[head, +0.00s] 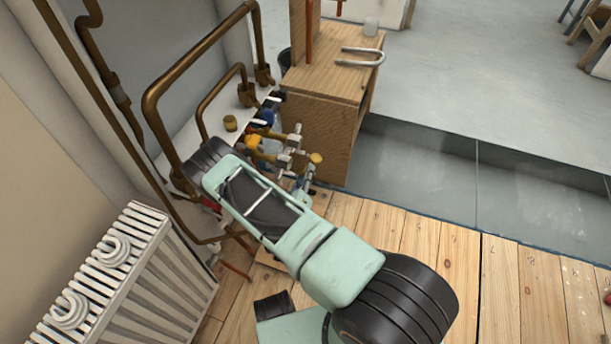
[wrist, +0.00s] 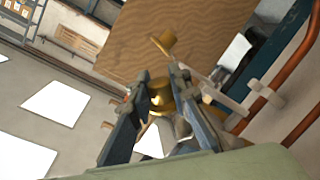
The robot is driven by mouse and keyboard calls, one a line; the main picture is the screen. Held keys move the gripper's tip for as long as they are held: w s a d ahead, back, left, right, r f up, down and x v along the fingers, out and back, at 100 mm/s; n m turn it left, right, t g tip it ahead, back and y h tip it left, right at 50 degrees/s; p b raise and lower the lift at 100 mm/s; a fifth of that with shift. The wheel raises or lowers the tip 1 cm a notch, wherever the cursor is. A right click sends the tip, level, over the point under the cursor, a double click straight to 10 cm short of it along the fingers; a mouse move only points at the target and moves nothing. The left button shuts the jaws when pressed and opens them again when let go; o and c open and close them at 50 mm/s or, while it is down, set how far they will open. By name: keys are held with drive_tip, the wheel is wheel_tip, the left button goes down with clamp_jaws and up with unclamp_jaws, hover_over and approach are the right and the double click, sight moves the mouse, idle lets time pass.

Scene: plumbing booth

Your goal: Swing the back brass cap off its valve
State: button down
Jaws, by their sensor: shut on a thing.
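In the wrist view, my gripper (wrist: 157,84) has its two dark fingers on either side of a brass cap (wrist: 161,98) and is shut on it. Pale metal fittings show just below this cap, and I cannot tell whether it is still joined to a valve. In the head view, brass-topped valves (head: 315,159) stand in a cluster beside the wooden cabinet. My arm hides much of the gripper there, so its hold is unclear from that side.
Copper pipes (head: 150,100) run along the wall on the left, close to my arm. A white radiator (head: 135,265) stands at the lower left. The wooden cabinet (head: 320,122) is right behind the valves, with a U-shaped pipe on top. The plank floor (head: 455,260) at right is mostly clear.

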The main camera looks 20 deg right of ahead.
drive_tip(key=shift+a+r+n, duration=0.1)
drive_tip(key=shift+r+n, duration=0.05)
drive_tip(key=shift+n, duration=0.55)
